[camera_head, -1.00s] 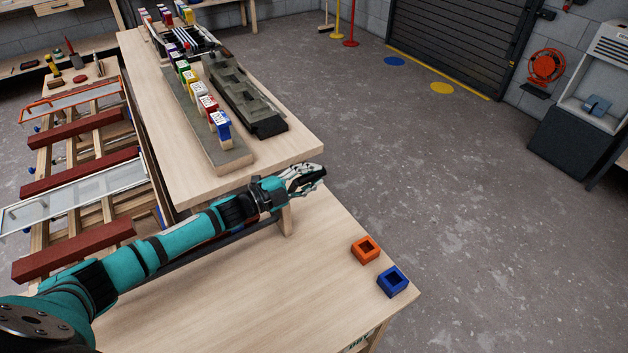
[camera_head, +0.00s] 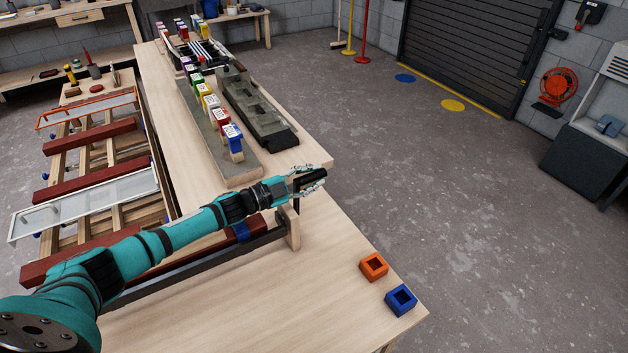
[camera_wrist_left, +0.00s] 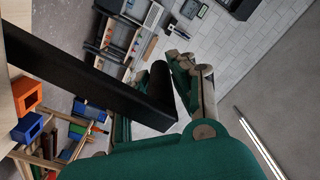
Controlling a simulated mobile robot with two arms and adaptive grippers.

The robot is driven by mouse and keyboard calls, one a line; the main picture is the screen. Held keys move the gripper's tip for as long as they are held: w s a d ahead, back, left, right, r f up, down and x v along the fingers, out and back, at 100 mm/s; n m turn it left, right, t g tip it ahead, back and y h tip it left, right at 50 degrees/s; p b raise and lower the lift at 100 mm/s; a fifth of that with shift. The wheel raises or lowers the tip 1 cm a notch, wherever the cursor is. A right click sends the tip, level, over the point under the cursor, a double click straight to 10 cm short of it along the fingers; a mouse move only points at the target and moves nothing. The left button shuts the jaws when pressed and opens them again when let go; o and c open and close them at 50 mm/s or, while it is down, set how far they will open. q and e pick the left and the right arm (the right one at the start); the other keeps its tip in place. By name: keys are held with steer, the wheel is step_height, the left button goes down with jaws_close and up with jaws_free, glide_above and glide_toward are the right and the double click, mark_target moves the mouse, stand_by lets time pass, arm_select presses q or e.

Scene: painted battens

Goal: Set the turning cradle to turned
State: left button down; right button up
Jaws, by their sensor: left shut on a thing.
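The turning cradle stands on the front table, with a dark rail (camera_head: 190,268), a wooden upright (camera_head: 292,230) at its right end and a dark red batten (camera_head: 200,258) with a blue band (camera_head: 241,231) behind the rail. A black crank handle (camera_head: 313,177) sticks out above the upright. My left gripper (camera_head: 308,182) is shut around this handle. In the left wrist view a black crank bar (camera_wrist_left: 85,80) runs to the black handle (camera_wrist_left: 160,85), beside my green fingers (camera_wrist_left: 190,85). My left forearm hides part of the cradle. My right gripper is out of view.
An orange square block (camera_head: 374,266) and a blue one (camera_head: 401,299) lie near the table's right edge. A grey rack of coloured tagged blocks (camera_head: 213,125) and a dark grey tray (camera_head: 258,108) lie on the table behind.

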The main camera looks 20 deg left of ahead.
arm_select(q)
steer(key=shift+w+a, duration=0.15)
steer(key=shift+a, duration=0.15)
steer(key=c, duration=1.1)
jaws_free()
steer(key=shift+s+a+f, duration=0.1)
steer(key=shift+s+a, duration=0.2)
steer(key=shift+s, duration=0.1)
steer(key=v, duration=1.1)
